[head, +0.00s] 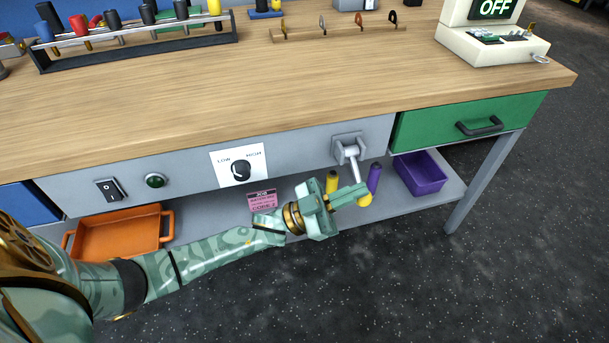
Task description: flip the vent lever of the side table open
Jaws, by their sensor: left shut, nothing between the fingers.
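The vent lever (351,153) is a pale grey handle on a square plate, on the grey front panel of the wooden table (300,90). Its arm hangs downward with a slight tilt to the right. My left gripper (362,192) is shut and empty, just below the lever's lower end. I cannot tell whether the fingertips touch the lever. My right gripper is not in view.
The panel also bears a LOW/HIGH knob (241,169), a rocker switch (108,190) and a green button (155,181). A green drawer (440,132) is to the right. An orange tray (118,238) and purple bin (420,173) sit on the lower shelf.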

